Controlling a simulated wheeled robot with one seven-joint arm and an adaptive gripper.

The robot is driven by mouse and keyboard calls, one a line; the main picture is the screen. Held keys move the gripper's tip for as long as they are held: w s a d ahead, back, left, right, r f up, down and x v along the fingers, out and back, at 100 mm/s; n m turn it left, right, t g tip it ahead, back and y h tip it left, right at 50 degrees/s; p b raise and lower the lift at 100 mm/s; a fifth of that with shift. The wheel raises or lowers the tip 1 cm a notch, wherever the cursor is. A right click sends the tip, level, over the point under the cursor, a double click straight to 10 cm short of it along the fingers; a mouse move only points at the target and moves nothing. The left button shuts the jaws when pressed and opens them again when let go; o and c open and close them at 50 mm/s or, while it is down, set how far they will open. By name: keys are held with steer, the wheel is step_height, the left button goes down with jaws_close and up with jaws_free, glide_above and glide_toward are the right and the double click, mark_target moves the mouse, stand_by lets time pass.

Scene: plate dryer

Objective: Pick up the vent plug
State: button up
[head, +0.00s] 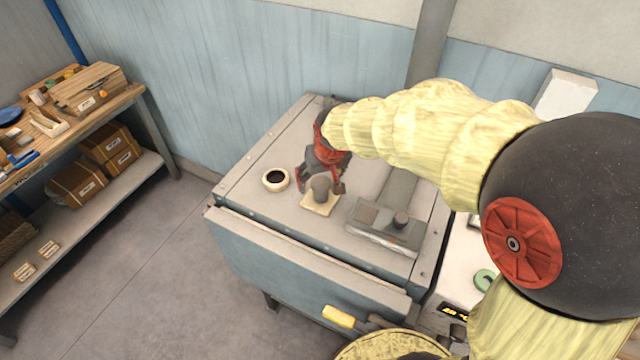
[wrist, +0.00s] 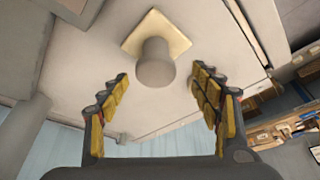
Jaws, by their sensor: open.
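The vent plug appears to be the grey rounded knob (head: 320,185) with a square cream base (head: 319,205), upright on the dryer's top. In the wrist view the knob (wrist: 155,66) and its base (wrist: 135,38) show near the top centre. My gripper (head: 321,187) is open and empty, reaching down at the plug from behind. In the wrist view its fingers (wrist: 160,75) are spread to the left and right of the knob, with gaps on both sides. The knob lies around the level of the fingertips; exact depth is hard to tell.
A round cream-rimmed hole (head: 276,179) lies left of the plug on the dryer top (head: 240,190). A raised grey plate with a dark knob (head: 387,228) stands to the right. A wooden shelf with boxes (head: 105,150) is at far left; open floor lies between.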

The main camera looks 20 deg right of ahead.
mark_target(322, 185)
steer(key=x, duration=0.3)
steer(key=s+x, duration=0.1)
steer(key=x, duration=0.1)
steer(key=shift+d+f, duration=0.25)
steer(key=shift+d, duration=0.05)
steer(key=shift+w+f, duration=0.2)
steer(key=shift+f, duration=0.05)
steer(key=shift+s, duration=0.1)
steer(key=shift+c, duration=1.3)
steer(key=c, duration=1.1)
steer(key=shift+c, duration=0.3)
